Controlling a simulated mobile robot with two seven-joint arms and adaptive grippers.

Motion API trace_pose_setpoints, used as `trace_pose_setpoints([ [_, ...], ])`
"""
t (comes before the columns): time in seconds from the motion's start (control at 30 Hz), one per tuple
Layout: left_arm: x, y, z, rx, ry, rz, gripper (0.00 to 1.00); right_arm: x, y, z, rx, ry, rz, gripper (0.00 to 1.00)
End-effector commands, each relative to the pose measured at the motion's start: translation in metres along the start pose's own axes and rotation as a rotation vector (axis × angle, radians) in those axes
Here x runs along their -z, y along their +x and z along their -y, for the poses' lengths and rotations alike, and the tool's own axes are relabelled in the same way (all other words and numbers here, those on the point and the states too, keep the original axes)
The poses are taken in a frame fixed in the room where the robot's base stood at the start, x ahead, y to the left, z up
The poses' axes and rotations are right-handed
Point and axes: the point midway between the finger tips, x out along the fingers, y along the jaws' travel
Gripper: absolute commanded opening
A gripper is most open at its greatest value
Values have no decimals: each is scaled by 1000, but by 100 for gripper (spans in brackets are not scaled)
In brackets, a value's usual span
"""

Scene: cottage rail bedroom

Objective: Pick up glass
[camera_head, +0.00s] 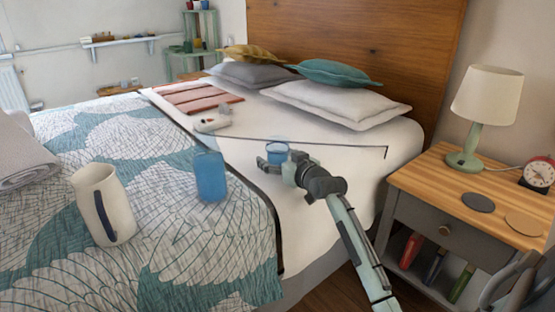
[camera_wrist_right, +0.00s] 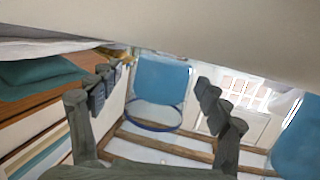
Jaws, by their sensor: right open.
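A small blue glass (camera_head: 278,147) stands on the white part of the bed, at my right gripper (camera_head: 273,161) in the head view. In the right wrist view the glass (camera_wrist_right: 160,82) shows between the two open fingers of that gripper (camera_wrist_right: 154,80), which are spread to either side of it. I cannot tell whether a finger touches it. A larger-looking blue glass (camera_head: 210,177) stands on the patterned quilt to the left; a blue shape (camera_wrist_right: 297,142) at the wrist view's right edge looks like it. My left gripper is not in view.
Pillows (camera_head: 335,102) lie by the headboard (camera_head: 350,45). The nightstand (camera_head: 420,180) at right bears a lamp (camera_head: 487,97), coasters (camera_head: 478,202) and a red clock (camera_head: 538,174).

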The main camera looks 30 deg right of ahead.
Motion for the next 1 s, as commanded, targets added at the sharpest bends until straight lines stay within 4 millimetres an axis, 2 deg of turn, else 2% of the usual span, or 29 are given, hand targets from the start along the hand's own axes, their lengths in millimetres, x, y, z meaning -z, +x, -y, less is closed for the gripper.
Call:
trace_pose_setpoints([
  [0.07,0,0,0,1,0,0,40,0,0,0,0,0,0,77],
  [0.57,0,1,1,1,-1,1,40,0,0,0,0,0,0,15],
  [1.0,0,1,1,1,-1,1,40,6,-2,0,0,-1,-3,13],
])
